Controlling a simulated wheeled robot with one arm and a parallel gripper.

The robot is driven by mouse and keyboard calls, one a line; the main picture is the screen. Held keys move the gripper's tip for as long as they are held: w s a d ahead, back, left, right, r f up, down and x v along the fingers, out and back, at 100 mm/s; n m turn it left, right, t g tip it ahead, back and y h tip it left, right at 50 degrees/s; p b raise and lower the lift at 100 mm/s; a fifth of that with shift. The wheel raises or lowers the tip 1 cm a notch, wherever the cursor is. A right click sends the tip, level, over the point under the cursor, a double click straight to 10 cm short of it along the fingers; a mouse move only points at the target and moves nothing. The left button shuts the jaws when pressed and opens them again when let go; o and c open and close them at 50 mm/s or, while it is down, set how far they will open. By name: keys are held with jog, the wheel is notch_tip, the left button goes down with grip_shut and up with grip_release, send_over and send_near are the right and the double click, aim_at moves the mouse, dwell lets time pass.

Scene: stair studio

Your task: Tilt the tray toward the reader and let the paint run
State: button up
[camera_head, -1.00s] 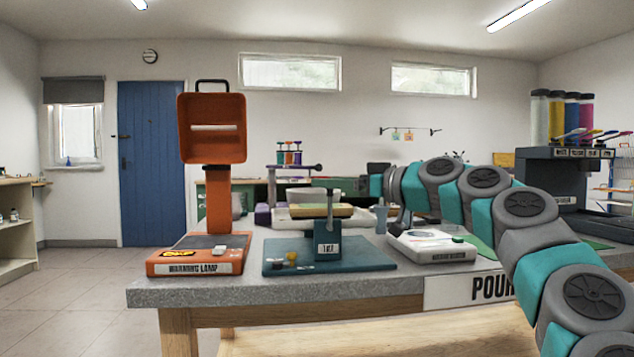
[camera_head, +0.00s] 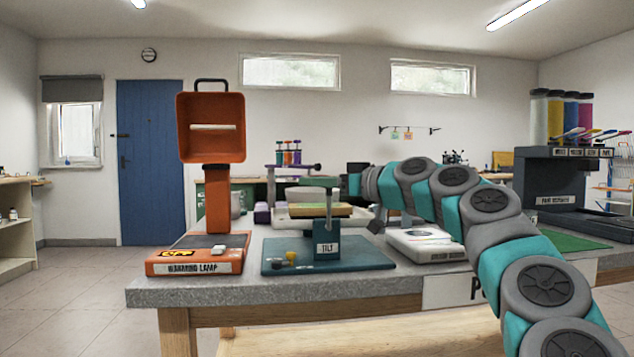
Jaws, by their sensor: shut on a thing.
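A teal stand labelled TILT (camera_head: 326,249) sits on the grey bench, with a slim grey upright handle (camera_head: 329,203) rising from its block. A flat tray (camera_head: 307,211) with a tan top shows behind the handle, over a white basin (camera_head: 290,221). It looks about level, and I cannot make out paint on it. My gripper (camera_head: 331,183) reaches in from the right and is shut at the top of the upright handle. The fingers are small here and the exact contact is hard to see.
An orange warming lamp (camera_head: 211,128) stands to the left of the stand. A white device (camera_head: 425,244) sits to its right, partly behind my arm. A dark pour station (camera_head: 560,180) with coloured tubes is at the right. The bench's front edge (camera_head: 250,292) is clear.

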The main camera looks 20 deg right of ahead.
grip_shut()
dwell(0.8)
